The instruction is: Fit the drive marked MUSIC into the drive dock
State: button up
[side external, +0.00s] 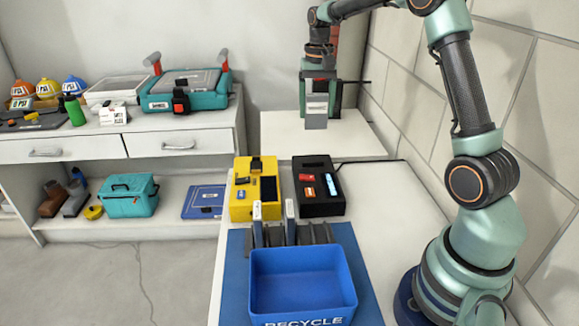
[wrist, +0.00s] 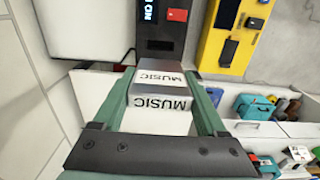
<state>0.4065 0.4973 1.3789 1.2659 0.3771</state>
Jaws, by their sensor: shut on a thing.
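My gripper (side external: 318,98) is shut on a silver-grey drive (side external: 316,122), held hanging above the white surface at the back right. In the wrist view the drive (wrist: 160,122) sits between the two green fingers of my gripper (wrist: 158,78); MUSIC is readable on its face and on its end. A black box (side external: 331,209), which looks like the drive dock, lies on the white bench nearer the camera than the drive. It has a dark slot, a red piece and a lit blue strip. It also shows in the wrist view (wrist: 158,46). The drive is apart from it.
A yellow box (side external: 241,211) stands left of the black box. Other upright drives (side external: 290,222) stand in a grey rack behind a blue RECYCLE bin (side external: 303,285). A tiled wall (side external: 405,120) runs along the right. Shelving with a teal case (side external: 131,195) stands at left.

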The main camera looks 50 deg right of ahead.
notch_tip(320, 180, down, 14)
jog(key=shift+f, duration=0.15)
dwell(0.3)
jog(key=shift+f, duration=0.2)
jog(key=o, duration=1.5)
